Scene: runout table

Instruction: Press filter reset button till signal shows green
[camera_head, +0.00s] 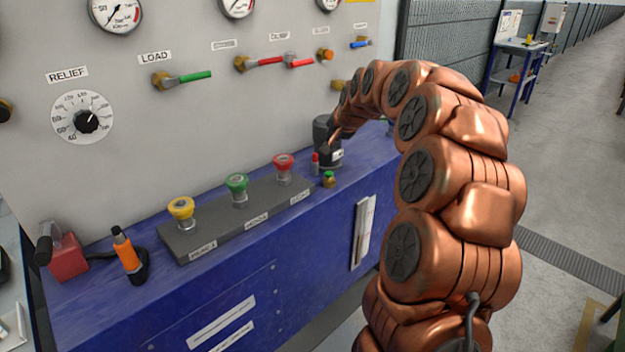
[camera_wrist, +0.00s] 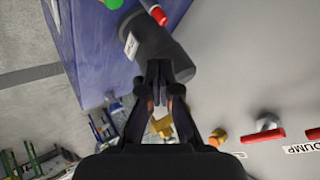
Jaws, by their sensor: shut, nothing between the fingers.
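A dark filter housing (camera_head: 321,130) with a white label stands at the far end of the blue bench, beside the panel. A small red button (camera_head: 315,158) shows at its left side; it also shows in the wrist view (camera_wrist: 158,15). A small green-topped brass fitting (camera_head: 328,179), perhaps the signal, is in front of it; its green top shows at the top edge of the wrist view (camera_wrist: 112,3). My gripper (camera_wrist: 159,66) is shut and empty, its tips over or close to the dark housing and short of the red button. Contact cannot be told.
A grey button box on the bench (camera_head: 225,230) carries yellow, green and red buttons. An orange-and-black tool (camera_head: 128,255) and a red block (camera_head: 67,256) are at the left. Valve handles (camera_head: 190,77) stick out of the panel. The right floor is open.

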